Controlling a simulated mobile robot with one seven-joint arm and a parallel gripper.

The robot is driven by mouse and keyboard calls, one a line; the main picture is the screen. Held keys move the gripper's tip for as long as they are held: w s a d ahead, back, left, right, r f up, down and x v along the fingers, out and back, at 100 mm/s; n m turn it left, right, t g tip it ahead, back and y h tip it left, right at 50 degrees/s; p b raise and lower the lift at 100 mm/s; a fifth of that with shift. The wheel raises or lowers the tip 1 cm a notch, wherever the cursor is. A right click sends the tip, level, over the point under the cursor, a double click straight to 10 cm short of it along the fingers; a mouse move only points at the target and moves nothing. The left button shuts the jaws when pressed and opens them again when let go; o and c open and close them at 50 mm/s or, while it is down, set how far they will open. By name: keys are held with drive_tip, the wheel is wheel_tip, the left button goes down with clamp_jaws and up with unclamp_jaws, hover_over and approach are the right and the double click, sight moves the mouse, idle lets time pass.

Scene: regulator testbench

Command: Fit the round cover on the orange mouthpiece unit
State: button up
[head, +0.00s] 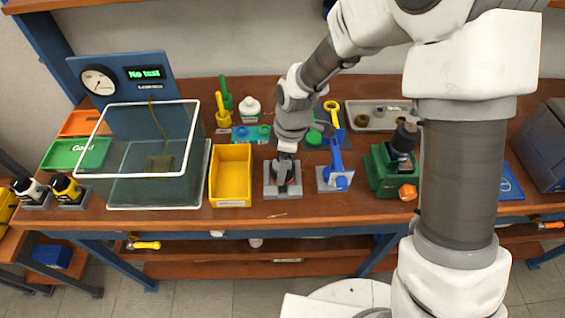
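My gripper (287,158) points down over a grey square stand (283,193) at the middle front of the bench. A dark round part with a small orange patch (281,182) sits on this stand, right below the gripper. This may be the mouthpiece unit, but its shape is largely hidden by the gripper. The fingers are too small and dark to show whether they are open, or whether they touch the part. I cannot pick out the round cover for certain. A green round piece (313,138) lies just behind and right of the gripper.
A yellow bin (230,174) stands just left of the stand. A blue tool on a grey stand (336,172) and a green device with an orange knob (388,178) stand to the right. A glass tank (150,190) fills the left. A grey tray (365,106) lies behind.

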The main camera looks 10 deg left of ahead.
drive_tip(key=o, duration=1.2)
drive_tip(key=shift+r, duration=0.1)
drive_tip(key=shift+r+p, duration=2.95)
drive_tip(key=shift+r, duration=1.05)
